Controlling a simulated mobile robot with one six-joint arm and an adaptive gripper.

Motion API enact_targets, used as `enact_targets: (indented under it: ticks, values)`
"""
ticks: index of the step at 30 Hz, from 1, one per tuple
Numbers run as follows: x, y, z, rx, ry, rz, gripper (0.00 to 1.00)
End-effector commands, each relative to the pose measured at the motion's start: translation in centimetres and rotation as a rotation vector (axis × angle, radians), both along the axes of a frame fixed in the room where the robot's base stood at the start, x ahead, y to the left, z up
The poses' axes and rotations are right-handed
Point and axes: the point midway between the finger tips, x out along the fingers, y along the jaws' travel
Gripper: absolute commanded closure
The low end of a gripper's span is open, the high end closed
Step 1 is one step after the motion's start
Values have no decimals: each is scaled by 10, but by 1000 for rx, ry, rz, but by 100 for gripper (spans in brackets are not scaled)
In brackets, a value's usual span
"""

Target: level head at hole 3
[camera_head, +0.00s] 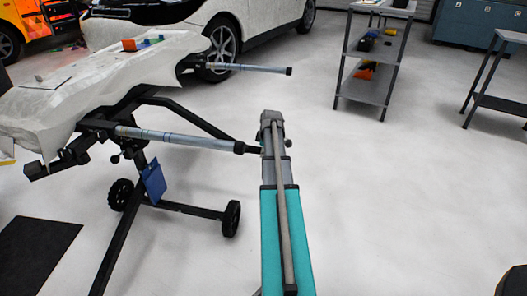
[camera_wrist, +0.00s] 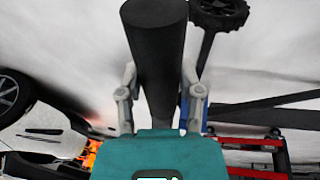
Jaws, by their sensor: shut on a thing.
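A black wheeled stand (camera_head: 128,222) at the left bears a tilted, white-covered panel (camera_head: 55,105). A silver-blue tube (camera_head: 175,137) with a black end (camera_head: 248,149) sticks out from its head (camera_head: 100,132) to the right, sloping slightly down. A second, similar tube (camera_head: 245,68) sticks out farther back. My gripper (camera_wrist: 160,75) is shut on a black round grip (camera_wrist: 155,35), its fingers on either side. In the head view my arm hides most of the gripper, close to the near tube's black end. I cannot make out any numbered holes on the head.
A white car (camera_head: 250,20) stands behind the panel. A shelf cart (camera_head: 375,88) and a table (camera_head: 505,103) stand at the back right. The stand's wheels (camera_head: 231,218) and a dark mat (camera_head: 35,255) are at lower left.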

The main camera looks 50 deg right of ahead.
Motion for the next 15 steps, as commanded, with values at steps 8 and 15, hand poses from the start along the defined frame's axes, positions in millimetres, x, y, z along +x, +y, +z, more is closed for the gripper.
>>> enact_targets:
  ticks: [8, 15]
  values:
    - [1, -1, 0, 2, -7, -1, 18]
    - [0, -1, 0, 3, -6, -3, 18]
